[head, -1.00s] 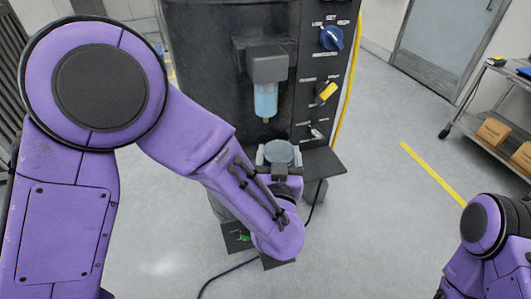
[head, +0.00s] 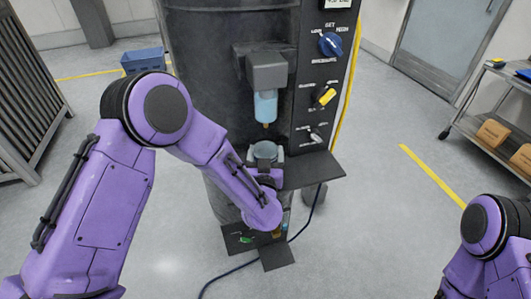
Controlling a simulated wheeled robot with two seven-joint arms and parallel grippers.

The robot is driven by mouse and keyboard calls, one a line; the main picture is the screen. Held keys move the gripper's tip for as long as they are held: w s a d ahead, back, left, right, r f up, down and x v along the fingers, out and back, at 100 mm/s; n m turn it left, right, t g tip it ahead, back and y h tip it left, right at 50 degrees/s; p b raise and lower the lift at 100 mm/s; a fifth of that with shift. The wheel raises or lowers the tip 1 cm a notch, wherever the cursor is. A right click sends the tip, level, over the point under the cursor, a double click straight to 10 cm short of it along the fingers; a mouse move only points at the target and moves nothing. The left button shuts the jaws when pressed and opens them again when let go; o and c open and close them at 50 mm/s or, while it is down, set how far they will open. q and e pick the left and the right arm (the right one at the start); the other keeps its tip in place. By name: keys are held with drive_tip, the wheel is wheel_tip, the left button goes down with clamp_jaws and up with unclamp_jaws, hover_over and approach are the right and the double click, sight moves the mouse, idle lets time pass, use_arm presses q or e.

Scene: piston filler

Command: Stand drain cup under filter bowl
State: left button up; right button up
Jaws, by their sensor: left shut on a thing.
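The filter bowl (head: 265,106) is a translucent blue cylinder with a brass tip, hanging under a dark grey housing on the black machine. The drain cup (head: 265,151) is a clear, open-topped cup, upright and a little below the bowl's tip in the head view. My left gripper (head: 266,165) is shut on the cup, its fingers at the cup's sides, partly hidden by my wrist. A black shelf (head: 312,170) juts from the machine just right of the cup. Whether the cup touches the shelf I cannot tell. My right gripper is out of view; only part of that arm shows at lower right.
The machine panel carries a blue knob (head: 331,44), a yellow switch (head: 326,97) and a small lever (head: 317,136). A black pedal (head: 240,238) and a dark cable (head: 230,270) lie on the floor. A cart (head: 497,130) with boxes stands at right.

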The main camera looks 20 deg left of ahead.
use_arm(q)
drive_tip(key=shift+s+f, duration=0.1)
drive_tip(key=shift+f, duration=0.05)
drive_tip(key=o, duration=1.1)
drive_tip(key=shift+c, duration=0.2)
drive_tip(key=shift+s+d+r, duration=0.1)
drive_tip(key=shift+r, duration=0.1)
drive_tip(key=b+v, duration=0.1)
drive_tip(key=v, duration=1)
drive_tip(key=shift+s+b, duration=0.4)
